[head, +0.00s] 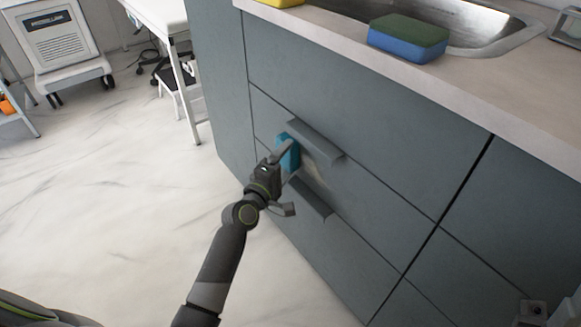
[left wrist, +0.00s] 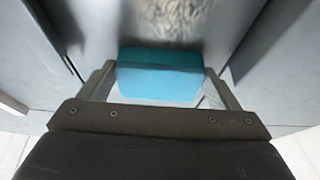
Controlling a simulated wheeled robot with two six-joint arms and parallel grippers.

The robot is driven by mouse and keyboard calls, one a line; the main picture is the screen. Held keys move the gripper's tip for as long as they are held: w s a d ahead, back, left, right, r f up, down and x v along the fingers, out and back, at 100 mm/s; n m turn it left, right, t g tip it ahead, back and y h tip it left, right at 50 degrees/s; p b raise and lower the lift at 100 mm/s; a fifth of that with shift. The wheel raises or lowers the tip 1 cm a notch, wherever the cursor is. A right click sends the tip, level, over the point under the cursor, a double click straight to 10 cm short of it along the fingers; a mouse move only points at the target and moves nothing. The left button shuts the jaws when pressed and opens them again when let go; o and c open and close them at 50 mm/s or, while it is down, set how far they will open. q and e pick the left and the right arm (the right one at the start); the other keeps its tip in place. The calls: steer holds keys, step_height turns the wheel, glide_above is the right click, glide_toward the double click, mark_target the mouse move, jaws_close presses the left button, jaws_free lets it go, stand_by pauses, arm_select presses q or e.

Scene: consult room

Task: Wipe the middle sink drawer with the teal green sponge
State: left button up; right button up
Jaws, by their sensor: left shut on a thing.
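My left gripper (head: 284,178) is shut on the teal sponge (head: 289,153). In the left wrist view, the teal sponge (left wrist: 160,76) sits between the two fingers. The sponge is at the left part of the middle sink drawer (head: 385,207), just below its handle (head: 316,141). It looks close against the front, but I cannot tell whether it touches. A pale brownish smudge (head: 319,172) is on this drawer front, right of the sponge; it also shows in the left wrist view (left wrist: 175,18). Part of what looks like my right gripper (head: 535,308) shows at the lower right corner; its fingers are unclear.
A lower drawer handle (head: 310,197) juts out below the sponge. On the counter (head: 480,75) lie a green-and-blue sponge (head: 408,38), by the sink (head: 440,15), and a yellow one (head: 280,2). A white table (head: 165,18) and a wheeled unit (head: 57,40) stand at left. Floor between is clear.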

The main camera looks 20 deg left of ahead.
arm_select(q)
steer(key=shift+w+a, duration=0.1)
steer(key=shift+s+a+f, duration=0.15)
steer(key=shift+s+a, duration=0.2)
steer(key=shift+s, duration=0.05)
steer(key=shift+s+a, duration=0.75)
steer(key=shift+s, duration=0.25)
steer(key=shift+s+a, duration=0.75)
steer(key=shift+s, duration=0.25)
steer(key=shift+s+a, duration=0.95)
steer(key=shift+s, duration=0.25)
steer(key=shift+d, duration=0.1)
